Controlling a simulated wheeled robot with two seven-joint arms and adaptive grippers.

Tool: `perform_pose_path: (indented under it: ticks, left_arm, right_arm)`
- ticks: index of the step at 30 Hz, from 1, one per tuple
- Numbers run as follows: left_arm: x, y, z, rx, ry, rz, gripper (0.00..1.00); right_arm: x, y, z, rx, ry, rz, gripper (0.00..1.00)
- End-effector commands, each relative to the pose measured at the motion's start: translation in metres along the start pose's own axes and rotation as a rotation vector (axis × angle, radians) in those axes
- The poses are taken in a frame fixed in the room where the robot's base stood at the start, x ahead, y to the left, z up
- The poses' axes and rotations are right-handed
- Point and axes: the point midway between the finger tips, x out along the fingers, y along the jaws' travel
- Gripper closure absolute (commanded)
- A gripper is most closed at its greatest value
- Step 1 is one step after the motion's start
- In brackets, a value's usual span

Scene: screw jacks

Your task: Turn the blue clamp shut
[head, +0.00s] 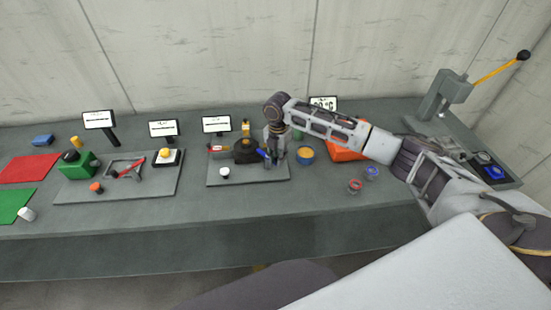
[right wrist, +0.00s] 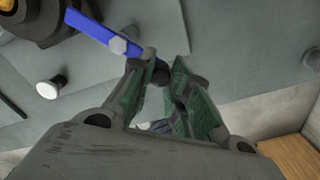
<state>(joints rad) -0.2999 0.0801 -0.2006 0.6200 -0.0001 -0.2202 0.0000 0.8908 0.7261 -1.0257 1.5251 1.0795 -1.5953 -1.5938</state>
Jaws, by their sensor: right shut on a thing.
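The blue clamp handle (head: 262,154) is a flat blue bar on the right side of a dark round fixture (head: 246,152). In the right wrist view the blue bar (right wrist: 92,32) runs from the dark fixture (right wrist: 45,20) at the upper left to a grey bolt head and a dark knob (right wrist: 161,76). My right gripper (head: 276,152) is down at the bar's outer end. In the right wrist view its green-padded fingers (right wrist: 163,72) are closed on the dark knob at the handle's end. My left gripper is in neither view.
The fixture stands on a grey plate (head: 265,177) with a white knob (head: 224,172) in front. A small screen (head: 216,124) stands behind. The front bench strip is clear.

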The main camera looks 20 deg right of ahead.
Motion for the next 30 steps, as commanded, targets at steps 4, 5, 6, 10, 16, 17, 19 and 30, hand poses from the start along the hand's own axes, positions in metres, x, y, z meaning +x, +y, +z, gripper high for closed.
perform_pose_path:
  ticks: [4,5,6,10,16,17,19,30]
  left_arm:
    - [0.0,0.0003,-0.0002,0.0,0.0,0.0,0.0]
    - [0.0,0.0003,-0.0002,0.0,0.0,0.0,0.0]
    - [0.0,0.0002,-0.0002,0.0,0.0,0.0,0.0]
    - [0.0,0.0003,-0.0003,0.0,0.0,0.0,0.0]
    - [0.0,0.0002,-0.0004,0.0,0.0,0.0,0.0]
    - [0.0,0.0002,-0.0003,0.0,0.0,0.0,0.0]
    - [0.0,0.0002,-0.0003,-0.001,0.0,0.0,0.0]
    - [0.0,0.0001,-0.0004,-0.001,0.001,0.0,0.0]
  right_arm:
    - [-0.0002,-0.0008,0.0034,-0.055,0.0,0.0,1.0]
    - [-0.0002,-0.0009,0.0039,-0.063,0.0,0.0,1.0]
    - [-0.0002,-0.001,0.0045,-0.075,0.0,0.0,1.0]
    - [-0.0003,-0.0012,0.0057,-0.097,-0.001,0.0,1.0]
    - [-0.0004,-0.0012,0.0063,-0.106,-0.001,0.0,1.0]
    - [-0.0005,-0.0012,0.0063,-0.106,-0.001,0.0,1.0]
    - [-0.0005,-0.0012,0.0064,-0.106,-0.001,0.0,1.0]
    - [-0.0003,-0.0012,0.0062,-0.105,-0.001,0.0,0.58]
